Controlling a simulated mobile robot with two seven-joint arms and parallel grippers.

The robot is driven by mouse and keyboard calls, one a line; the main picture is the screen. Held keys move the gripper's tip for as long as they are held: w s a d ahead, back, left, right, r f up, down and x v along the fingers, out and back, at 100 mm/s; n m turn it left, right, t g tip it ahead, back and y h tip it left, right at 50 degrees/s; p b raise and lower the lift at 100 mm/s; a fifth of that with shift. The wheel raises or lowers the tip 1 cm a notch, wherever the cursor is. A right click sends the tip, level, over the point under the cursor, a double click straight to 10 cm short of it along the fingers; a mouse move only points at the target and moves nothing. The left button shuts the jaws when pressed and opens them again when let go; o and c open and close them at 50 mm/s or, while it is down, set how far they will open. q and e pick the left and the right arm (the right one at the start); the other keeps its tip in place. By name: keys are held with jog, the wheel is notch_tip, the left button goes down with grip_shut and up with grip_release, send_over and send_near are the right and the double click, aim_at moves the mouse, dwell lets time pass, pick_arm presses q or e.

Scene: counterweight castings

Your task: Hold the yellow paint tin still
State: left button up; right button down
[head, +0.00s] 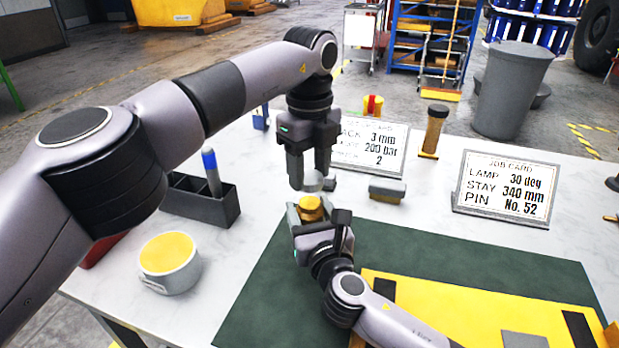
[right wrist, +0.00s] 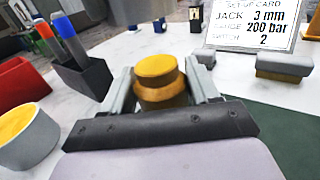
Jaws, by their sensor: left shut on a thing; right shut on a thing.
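The paint tin (head: 168,268) is white with a yellow top and a thin wire handle. It stands upright on the table at the left, apart from both grippers, and also shows at the left edge of the right wrist view (right wrist: 27,135). My right gripper (head: 312,210) is shut on a round, stepped yellow-brown piece (right wrist: 160,78), which sits between its fingers. My left gripper (head: 309,180) points down just above it, shut on a small pale grey piece (head: 314,184) that is mostly hidden by the fingers.
A dark bin (head: 205,203) with markers stands behind the tin, with a red box (right wrist: 22,85) nearby. A green mat (head: 262,300) carries a yellow plate (head: 470,312).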

jog(key=shift+c, duration=0.9)
grip_release()
